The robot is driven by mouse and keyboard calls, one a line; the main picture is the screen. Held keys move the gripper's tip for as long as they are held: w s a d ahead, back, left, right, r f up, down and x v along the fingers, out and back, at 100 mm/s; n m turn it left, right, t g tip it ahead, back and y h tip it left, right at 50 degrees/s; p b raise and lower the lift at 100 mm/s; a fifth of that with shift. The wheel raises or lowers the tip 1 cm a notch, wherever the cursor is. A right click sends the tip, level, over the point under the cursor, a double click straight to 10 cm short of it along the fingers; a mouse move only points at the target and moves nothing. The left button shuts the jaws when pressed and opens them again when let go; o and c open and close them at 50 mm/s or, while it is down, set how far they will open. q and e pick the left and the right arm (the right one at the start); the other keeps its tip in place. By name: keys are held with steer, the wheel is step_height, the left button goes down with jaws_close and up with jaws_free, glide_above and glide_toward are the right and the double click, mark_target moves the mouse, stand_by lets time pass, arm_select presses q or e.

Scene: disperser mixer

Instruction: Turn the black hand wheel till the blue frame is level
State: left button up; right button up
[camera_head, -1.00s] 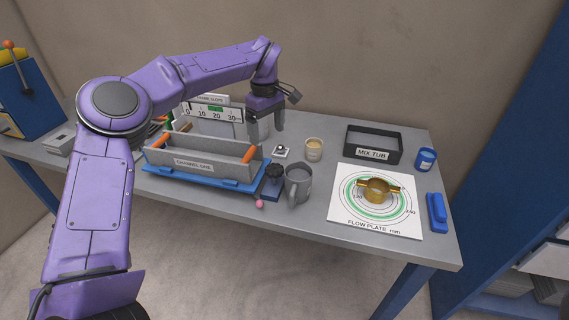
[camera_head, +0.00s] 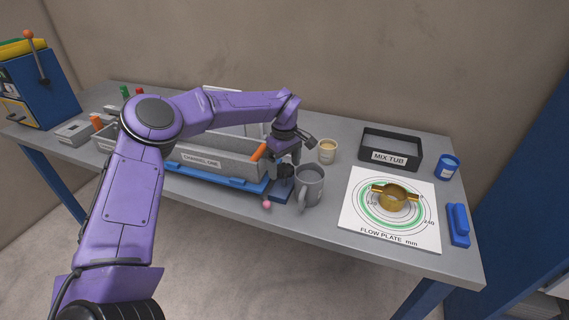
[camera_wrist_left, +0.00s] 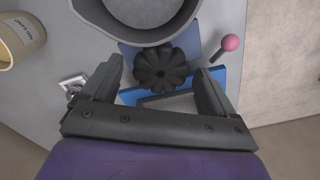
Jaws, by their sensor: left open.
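The black hand wheel (camera_wrist_left: 160,68) is a lobed knob at the right end of the blue frame (camera_head: 225,178), which carries the grey channel trough (camera_head: 205,160). My left gripper (camera_head: 287,160) points down over the wheel. In the left wrist view the left gripper (camera_wrist_left: 160,85) is open, with a finger on either side of the wheel's near part and gaps to it. The wheel also shows partly in the head view (camera_head: 286,171), mostly behind the fingers. My arm hides part of the trough and the slope scale behind it. My right gripper is not in view.
A pink ball-ended lever (camera_head: 267,204) lies in front. A beige cup (camera_head: 327,151), the mix tub (camera_head: 391,158) and the flow plate (camera_head: 365,230) with a brass ring are further right.

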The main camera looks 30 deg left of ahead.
arm_select(q)
steer(key=shift+f, duration=0.2)
steer(key=c, duration=1.1)
steer(key=shift+o, duration=0.2)
steer(key=shift+n, duration=0.4)
steer(key=shift+r+n, duration=0.1)
steer(key=shift+n, duration=2.4)
steer(key=o, duration=1.1)
steer(key=shift+c, duration=0.2)
